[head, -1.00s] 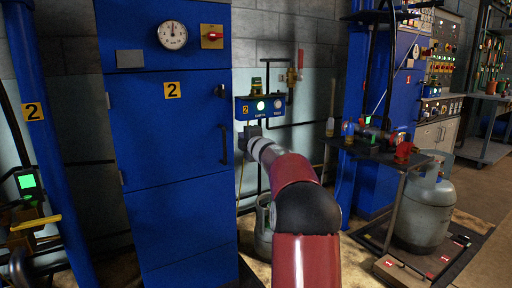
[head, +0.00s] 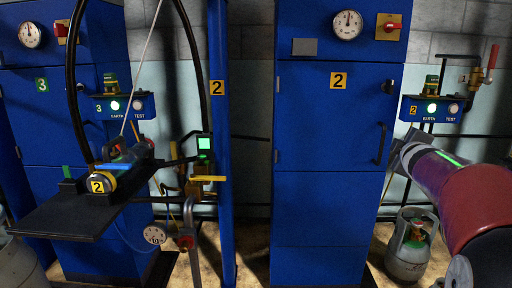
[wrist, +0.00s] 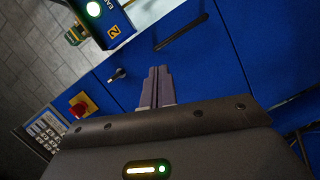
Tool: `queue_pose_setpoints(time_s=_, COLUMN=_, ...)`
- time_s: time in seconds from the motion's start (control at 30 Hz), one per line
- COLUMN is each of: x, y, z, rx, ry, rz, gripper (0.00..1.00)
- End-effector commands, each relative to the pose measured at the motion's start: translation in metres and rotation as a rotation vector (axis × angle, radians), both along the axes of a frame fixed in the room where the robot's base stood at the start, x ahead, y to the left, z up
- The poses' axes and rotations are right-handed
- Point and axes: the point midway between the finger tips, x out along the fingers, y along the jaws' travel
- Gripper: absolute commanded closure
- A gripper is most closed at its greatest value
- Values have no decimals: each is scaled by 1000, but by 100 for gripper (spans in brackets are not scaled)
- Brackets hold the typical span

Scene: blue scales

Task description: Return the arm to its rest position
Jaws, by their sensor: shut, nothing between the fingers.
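My red and dark arm (head: 465,195) reaches in from the right edge of the head view, in front of the right side of the blue cabinet marked 2 (head: 325,190). Its far end is below the blue EARTH/TEST box (head: 432,109); the fingers cannot be made out there. In the wrist view my gripper (wrist: 157,75) has its two grey fingers together, with nothing between them. Beyond them is the blue cabinet front, with its dark handle (wrist: 181,31) and a small knob (wrist: 118,74).
A grey gas cylinder (head: 409,252) stands on the floor below the arm. At left, a dark shelf (head: 80,212) carries a device marked 2, near a blue post (head: 218,150). A red-handled valve (head: 490,62) is on the wall at the right. Floor shows between post and cabinet.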

Motion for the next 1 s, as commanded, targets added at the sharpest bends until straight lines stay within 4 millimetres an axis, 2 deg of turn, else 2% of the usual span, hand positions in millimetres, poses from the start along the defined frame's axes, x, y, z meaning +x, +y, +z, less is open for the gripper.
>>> queue_pose_setpoints(time_s=0.03, x=-22, y=29, z=6, rx=95, ry=16, rz=-37, gripper=100)
queue_pose_setpoints(time_s=0.17, x=-85, y=84, z=-14, rx=368, ry=90, rz=-150, gripper=100)
queue_pose_setpoints(time_s=0.3, x=-164, y=142, z=-55, rx=658, ry=214, rz=-258, gripper=100)
queue_pose_setpoints(time_s=0.5, x=-270, y=210, z=-119, rx=976, ry=432, rz=-374, gripper=100)
queue_pose_setpoints(time_s=0.6, x=-308, y=233, z=-142, rx=1072, ry=527, rz=-412, gripper=100)
queue_pose_setpoints(time_s=0.7, x=-333, y=246, z=-157, rx=1129, ry=593, rz=-437, gripper=100)
queue_pose_setpoints(time_s=0.8, x=-345, y=252, z=-163, rx=1155, ry=623, rz=-450, gripper=100)
queue_pose_setpoints(time_s=1.0, x=-346, y=253, z=-165, rx=1160, ry=630, rz=-454, gripper=100)
